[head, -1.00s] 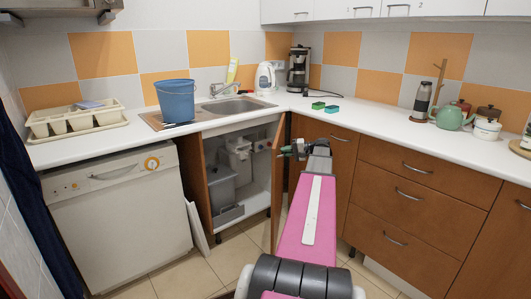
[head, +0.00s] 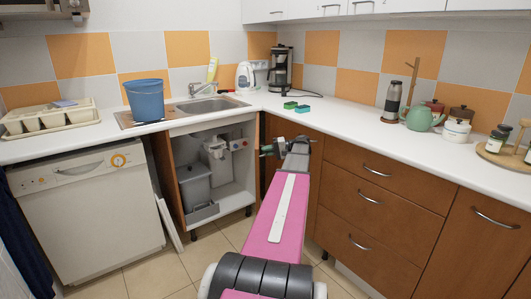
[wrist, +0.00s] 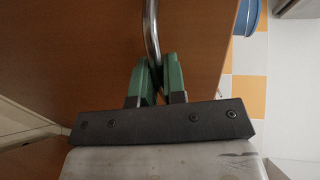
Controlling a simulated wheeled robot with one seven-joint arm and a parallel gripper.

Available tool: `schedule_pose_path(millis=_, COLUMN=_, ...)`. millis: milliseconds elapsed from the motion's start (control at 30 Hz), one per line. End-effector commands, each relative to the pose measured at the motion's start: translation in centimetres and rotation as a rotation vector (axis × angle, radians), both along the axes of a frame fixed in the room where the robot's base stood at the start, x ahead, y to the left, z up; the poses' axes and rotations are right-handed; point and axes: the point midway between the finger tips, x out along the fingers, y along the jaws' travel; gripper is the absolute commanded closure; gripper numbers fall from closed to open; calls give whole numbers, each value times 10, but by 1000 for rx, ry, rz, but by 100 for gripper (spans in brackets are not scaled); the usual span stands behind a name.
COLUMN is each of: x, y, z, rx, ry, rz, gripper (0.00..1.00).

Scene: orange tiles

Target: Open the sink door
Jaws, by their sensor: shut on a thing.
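The sink cabinet (head: 225,170) stands open under the sink (head: 212,105), with its inside showing. Its brown wooden door shows large in the wrist view (wrist: 75,60). In the head view it is mostly edge-on or hidden behind my arm. The door's curved metal handle (wrist: 151,30) runs down between my green fingers. My gripper (wrist: 157,68) is shut on this handle. In the head view my gripper (head: 266,151) is at the right side of the cabinet opening.
Grey bins (head: 195,187) stand inside the cabinet. A white dishwasher (head: 90,210) is to the left, and a white panel (head: 168,222) leans beside the cabinet. Brown drawers (head: 370,200) stand to the right. A blue bucket (head: 145,100) is by the sink. Tiled floor (head: 130,275) is clear in front.

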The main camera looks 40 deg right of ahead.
Motion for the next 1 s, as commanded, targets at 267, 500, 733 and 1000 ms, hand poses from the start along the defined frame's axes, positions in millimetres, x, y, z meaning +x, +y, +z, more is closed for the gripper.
schedule_pose_path(millis=267, x=1, y=0, z=-1, rx=-1, ry=1, rz=2, gripper=64)
schedule_pose_path(millis=500, x=0, y=-1, z=0, rx=0, ry=0, rz=1, gripper=64)
schedule_pose_path(millis=733, x=-9, y=-15, z=3, rx=0, ry=0, rz=0, gripper=64)
schedule_pose_path(millis=1000, x=-31, y=-48, z=11, rx=0, ry=0, rz=0, gripper=64)
